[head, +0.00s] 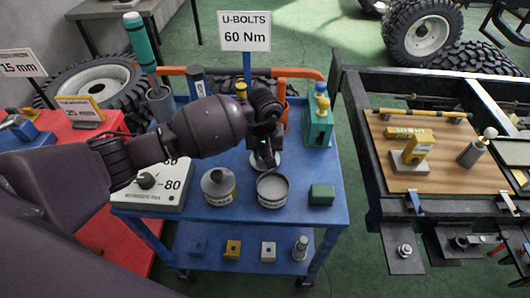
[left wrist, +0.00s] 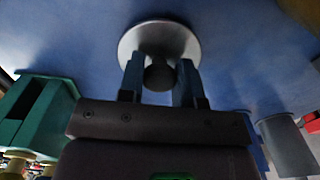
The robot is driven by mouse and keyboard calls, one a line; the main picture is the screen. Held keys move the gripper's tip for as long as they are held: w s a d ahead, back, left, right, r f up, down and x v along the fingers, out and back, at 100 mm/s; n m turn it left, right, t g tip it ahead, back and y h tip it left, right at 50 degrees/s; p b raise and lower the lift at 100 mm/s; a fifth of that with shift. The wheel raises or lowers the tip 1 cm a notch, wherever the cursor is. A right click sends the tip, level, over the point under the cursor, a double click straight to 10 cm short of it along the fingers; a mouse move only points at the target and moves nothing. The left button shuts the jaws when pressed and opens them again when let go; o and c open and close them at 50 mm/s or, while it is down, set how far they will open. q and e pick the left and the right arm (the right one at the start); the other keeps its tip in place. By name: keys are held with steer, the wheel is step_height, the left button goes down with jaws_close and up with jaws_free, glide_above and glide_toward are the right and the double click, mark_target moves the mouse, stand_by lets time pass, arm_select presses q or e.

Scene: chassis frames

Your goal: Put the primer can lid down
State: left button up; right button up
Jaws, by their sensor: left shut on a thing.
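The lid is a round silvery disc (left wrist: 160,40) with a dark knob (left wrist: 158,75). In the left wrist view the knob sits between the two blue fingers of my left gripper (left wrist: 160,82), which is shut on it. In the head view my left gripper (head: 266,160) points down over the blue cart top, behind the cans, and the pale lid (head: 262,166) partly shows under it. The lid is at or close above the surface; I cannot tell whether it touches. An open can with grey contents (head: 272,190) stands in front of it. My right gripper is not in view.
A second can (head: 218,187) with a dark knob on top stands left of the open one. A white dial box (head: 158,190) is at the left, a green block (head: 321,194) at the right, and a green device (head: 318,130) at the back right. Bare blue cart top (head: 312,170) lies between them.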

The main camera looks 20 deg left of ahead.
arm_select(q)
steer(key=shift+f, duration=0.15)
steer(key=shift+f, duration=0.1)
steer(key=o, duration=0.9)
